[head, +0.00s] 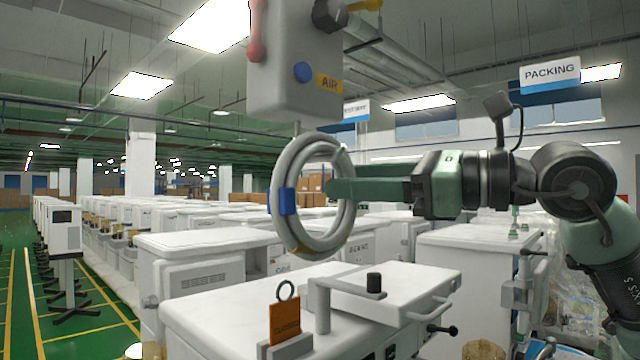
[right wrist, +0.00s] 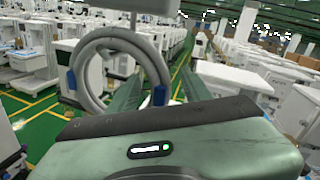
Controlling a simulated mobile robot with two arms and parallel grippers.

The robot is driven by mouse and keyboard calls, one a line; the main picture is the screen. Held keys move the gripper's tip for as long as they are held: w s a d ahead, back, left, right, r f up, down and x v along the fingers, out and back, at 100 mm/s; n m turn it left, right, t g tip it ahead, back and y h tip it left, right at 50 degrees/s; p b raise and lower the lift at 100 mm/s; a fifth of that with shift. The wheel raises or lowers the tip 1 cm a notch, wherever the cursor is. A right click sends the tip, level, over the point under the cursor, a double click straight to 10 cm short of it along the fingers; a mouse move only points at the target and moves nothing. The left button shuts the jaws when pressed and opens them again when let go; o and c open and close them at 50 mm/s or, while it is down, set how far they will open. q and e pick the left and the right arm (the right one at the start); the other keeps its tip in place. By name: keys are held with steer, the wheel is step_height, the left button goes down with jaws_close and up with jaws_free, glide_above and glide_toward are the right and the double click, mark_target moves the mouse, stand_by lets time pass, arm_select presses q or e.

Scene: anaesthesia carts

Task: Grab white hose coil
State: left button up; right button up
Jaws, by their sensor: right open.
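The white hose coil (head: 290,225) hangs upright below a grey box marked AIR (head: 298,60) in the head view. It has a blue band on its left side. My right gripper (head: 335,188) reaches in from the right, with its green fingers at the coil's right side. In the right wrist view the coil (right wrist: 84,58) is ahead, and the open fingers (right wrist: 145,92) extend toward its right part, with a blue band near them. The fingers overlap the coil in view; I cannot tell if they touch it. My left gripper is not in view.
A white cart (head: 235,310) stands below the coil, with a raised white tray (head: 385,290) and an orange tag (head: 285,322) on top. Rows of white carts (head: 190,243) fill the floor behind. A green aisle (head: 100,335) runs at the left.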

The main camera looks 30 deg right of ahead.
steer(key=p+x, duration=0.1)
steer(key=x, duration=0.3)
steer(key=shift+a+r, duration=0.1)
jaws_close()
steer(key=shift+r+p, duration=0.25)
steer(key=shift+p, duration=0.2)
